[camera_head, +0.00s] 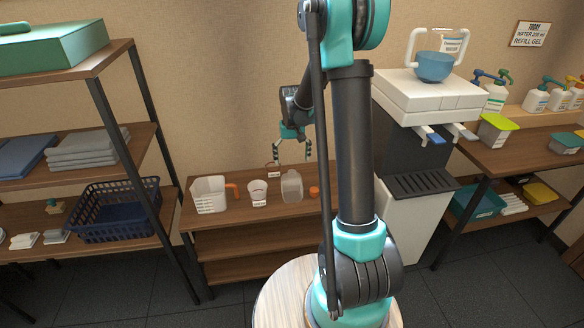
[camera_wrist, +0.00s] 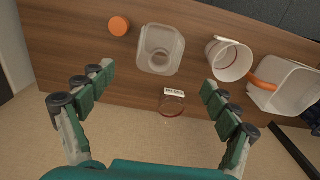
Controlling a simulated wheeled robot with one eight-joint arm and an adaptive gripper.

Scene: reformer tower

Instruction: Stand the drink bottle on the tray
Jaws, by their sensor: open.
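A clear, open-necked container (camera_head: 292,187), the most bottle-like thing on the low wooden bench, stands upright there. In the wrist view the container (camera_wrist: 160,50) shows from above, with its round mouth facing the camera. My gripper (camera_head: 292,154) is open and empty above the bench, near the wall. In the wrist view my gripper (camera_wrist: 158,78) has its two green fingers spread wide, with the container beyond them and not touched. A black slatted tray (camera_head: 420,184) juts from the white and dark dispenser at right. I cannot tell for sure which tray is meant.
An orange cap (camera_wrist: 119,26) lies beside the container. A white cup (camera_wrist: 230,60) and a pitcher with an orange handle (camera_wrist: 285,85) stand on its other side. A small labelled round item (camera_wrist: 172,104) is near the wall. A shelf with a blue basket (camera_head: 115,210) stands left.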

